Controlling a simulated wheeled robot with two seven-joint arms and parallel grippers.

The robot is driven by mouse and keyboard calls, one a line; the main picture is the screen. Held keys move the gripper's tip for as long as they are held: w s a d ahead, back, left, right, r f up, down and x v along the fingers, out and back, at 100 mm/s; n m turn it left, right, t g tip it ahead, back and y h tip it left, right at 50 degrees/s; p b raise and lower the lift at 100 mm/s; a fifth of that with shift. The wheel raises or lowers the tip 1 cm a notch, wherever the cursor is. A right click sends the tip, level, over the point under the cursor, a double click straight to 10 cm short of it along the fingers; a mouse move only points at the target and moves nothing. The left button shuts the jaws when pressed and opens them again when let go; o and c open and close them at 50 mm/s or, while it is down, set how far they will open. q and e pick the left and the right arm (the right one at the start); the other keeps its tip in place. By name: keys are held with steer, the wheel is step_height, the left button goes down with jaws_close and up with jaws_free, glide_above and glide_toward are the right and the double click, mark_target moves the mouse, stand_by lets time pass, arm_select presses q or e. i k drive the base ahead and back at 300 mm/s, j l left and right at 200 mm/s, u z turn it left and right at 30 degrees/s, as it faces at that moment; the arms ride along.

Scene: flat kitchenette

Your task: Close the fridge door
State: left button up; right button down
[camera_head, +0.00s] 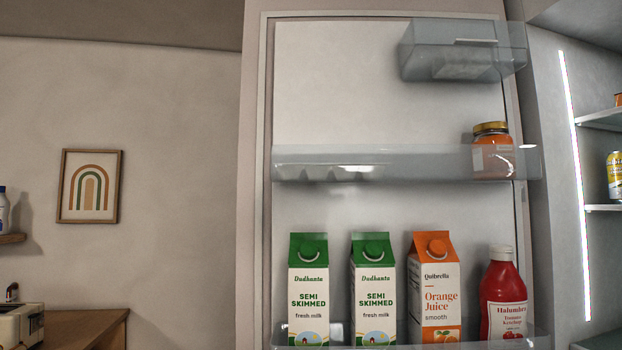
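The fridge door (390,100) stands open, with its inner side facing me in the middle and right of the head view. The lower door shelf holds two green and white milk cartons (308,290) (373,290), an orange juice carton (434,290) and a red ketchup bottle (503,300). A clear box (460,55) is fixed at the top right of the door. The fridge interior (560,150) shows at the right edge. Neither gripper is in view.
A lit strip (575,180) runs down the fridge's inner wall, beside shelves with a yellow can (614,176). At left are a wall with a framed rainbow picture (90,186), a wooden counter (85,328) and a toaster-like appliance (20,325).

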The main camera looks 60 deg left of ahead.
mark_target(345, 126)
steer(key=j+z, duration=0.15)
steer(key=j, duration=0.5)
steer(key=j+z, duration=0.1)
steer(key=j, duration=0.55)
steer(key=k+j+z, duration=0.15)
steer(key=j, duration=0.45)
steer(key=j+z, duration=0.1)
steer(key=j, duration=0.55)
steer(key=j+z, duration=0.2)
steer(key=j, duration=0.2)
steer(key=k+j+z, duration=0.1)
steer(key=j+z, duration=0.15)
steer(key=k+j+z, duration=0.2)
steer(key=j, duration=0.3)
steer(key=j+z, duration=0.2)
steer(key=j, duration=0.15)
steer(key=k+j+z, duration=0.2)
steer(key=j, duration=0.1)
